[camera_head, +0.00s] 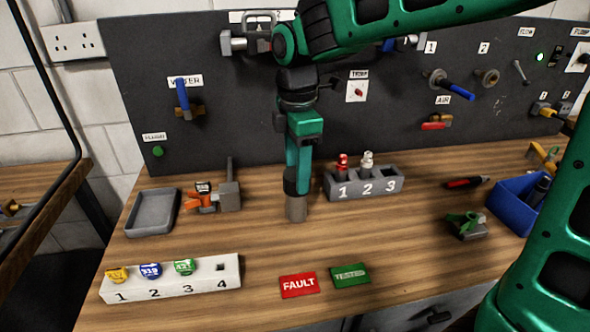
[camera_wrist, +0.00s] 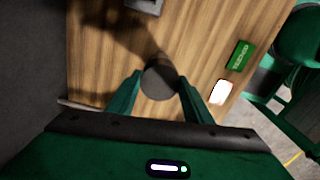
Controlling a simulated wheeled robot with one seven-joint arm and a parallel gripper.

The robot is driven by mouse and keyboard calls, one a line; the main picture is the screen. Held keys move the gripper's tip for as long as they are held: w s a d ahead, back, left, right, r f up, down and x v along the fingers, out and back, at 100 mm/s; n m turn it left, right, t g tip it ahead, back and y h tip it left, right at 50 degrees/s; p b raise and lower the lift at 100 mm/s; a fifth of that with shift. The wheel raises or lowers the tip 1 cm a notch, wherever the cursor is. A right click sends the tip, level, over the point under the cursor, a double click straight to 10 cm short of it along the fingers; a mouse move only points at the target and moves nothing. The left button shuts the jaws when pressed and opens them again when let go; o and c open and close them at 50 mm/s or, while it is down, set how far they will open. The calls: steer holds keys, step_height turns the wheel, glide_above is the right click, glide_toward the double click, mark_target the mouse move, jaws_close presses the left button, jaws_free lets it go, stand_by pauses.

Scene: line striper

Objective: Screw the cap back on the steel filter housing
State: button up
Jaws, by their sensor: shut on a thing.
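My gripper (camera_head: 296,190) points down over the middle of the bench. It is shut on a plain grey-brown cylinder (camera_head: 296,210), which looks upright. In the wrist view the cylinder's dark round end (camera_wrist: 159,80) shows between my two fingers (camera_wrist: 158,95). I cannot tell for sure whether it is the cap, or whether its lower end touches the bench. A steel fitting (camera_head: 238,43) is on the board at the top, partly hidden behind my arm; I cannot tell whether it is the filter housing. No thread shows clearly.
A grey block numbered 1 2 3 (camera_head: 365,187) stands right of my gripper. An orange-handled clamp (camera_head: 203,201) and a grey tray (camera_head: 153,212) are left. A white numbered rack (camera_head: 195,285), a red card (camera_head: 298,284) and a green card (camera_head: 350,274) lie in front. A blue bin (camera_head: 512,205) is right.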

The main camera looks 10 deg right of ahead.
steer(key=m, duration=0.4)
steer(key=shift+m, duration=0.3)
steer(key=m, duration=0.3)
steer(key=shift+m, duration=0.4)
steer(key=o, duration=1.7)
steer(key=shift+c, duration=0.2)
steer(key=shift+r, duration=3.45)
